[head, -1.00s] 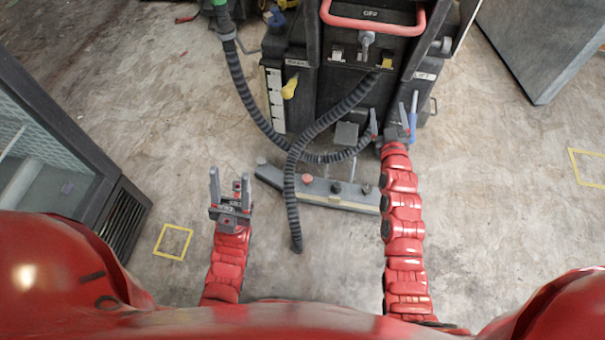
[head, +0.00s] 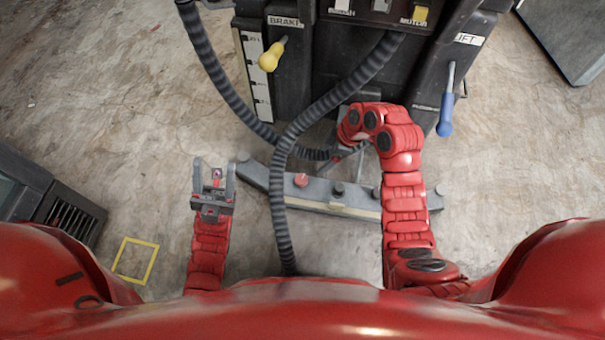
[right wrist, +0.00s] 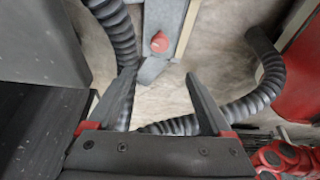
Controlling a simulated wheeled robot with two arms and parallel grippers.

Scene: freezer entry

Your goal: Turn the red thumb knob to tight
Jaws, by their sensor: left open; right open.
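The red thumb knob (head: 301,180) sits on a grey bar (head: 340,205) low on the floor in front of the dark machine. In the right wrist view the knob (right wrist: 159,42) shows beyond my right gripper (right wrist: 160,76), which is open and empty, apart from the knob. In the head view my right arm bends over above and right of the knob, and its jaws are mostly hidden. My left gripper (head: 214,166) is open and empty, pointing up, to the left of the knob. Any marking for tight cannot be read.
A ribbed black hose (head: 277,190) hangs just left of the knob, and another (head: 222,85) curves behind. A yellow-handled brake lever (head: 271,55) and a blue-handled lift lever (head: 446,115) stick out of the machine. Bare floor lies right of the bar.

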